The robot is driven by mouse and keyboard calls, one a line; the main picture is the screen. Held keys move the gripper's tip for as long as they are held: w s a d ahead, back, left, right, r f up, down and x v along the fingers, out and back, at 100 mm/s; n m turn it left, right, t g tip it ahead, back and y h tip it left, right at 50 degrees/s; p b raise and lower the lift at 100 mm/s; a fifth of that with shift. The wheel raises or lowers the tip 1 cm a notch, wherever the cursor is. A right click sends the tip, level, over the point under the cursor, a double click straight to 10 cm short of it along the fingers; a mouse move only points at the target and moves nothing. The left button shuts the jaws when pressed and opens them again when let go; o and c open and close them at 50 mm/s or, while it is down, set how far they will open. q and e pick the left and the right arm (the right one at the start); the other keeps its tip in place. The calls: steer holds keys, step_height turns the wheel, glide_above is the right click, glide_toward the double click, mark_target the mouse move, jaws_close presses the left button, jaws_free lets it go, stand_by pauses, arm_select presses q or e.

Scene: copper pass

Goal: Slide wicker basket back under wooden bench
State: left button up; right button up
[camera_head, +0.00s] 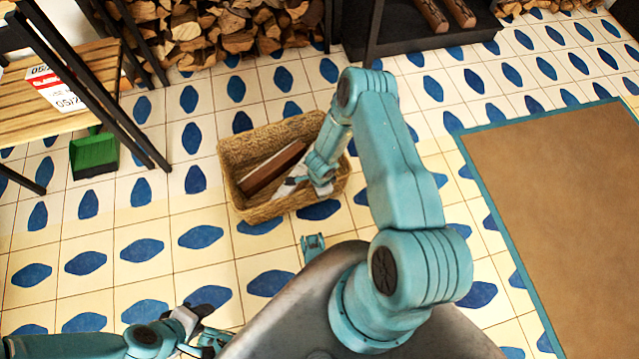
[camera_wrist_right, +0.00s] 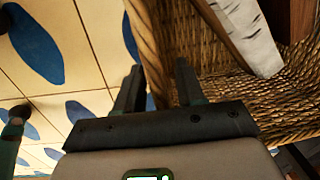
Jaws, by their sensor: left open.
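The wicker basket (camera_head: 236,160) stands on the tiled floor in the head view, with split logs (camera_head: 270,168) inside. My right arm reaches over it from the body, and its forearm and wrist hide part of the basket's right side. In the right wrist view my right gripper (camera_wrist_right: 158,72) has its fingers apart, with the wicker wall (camera_wrist_right: 152,45) between or just beyond them. Contact cannot be told. My left gripper (camera_head: 207,341) is open and empty at the bottom left, well apart from the basket. The wooden bench (camera_head: 95,58) with a slatted seat stands at the upper left.
A green dustpan (camera_head: 94,154) lies near the bench's dark legs. Stacked firewood (camera_head: 225,35) lines the back. A dark hearth unit (camera_head: 420,35) holds logs. A brown mat (camera_head: 560,170) with teal edging lies right. Tiled floor is clear between basket and bench.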

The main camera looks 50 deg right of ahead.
jaws_close()
stand_by(1.4)
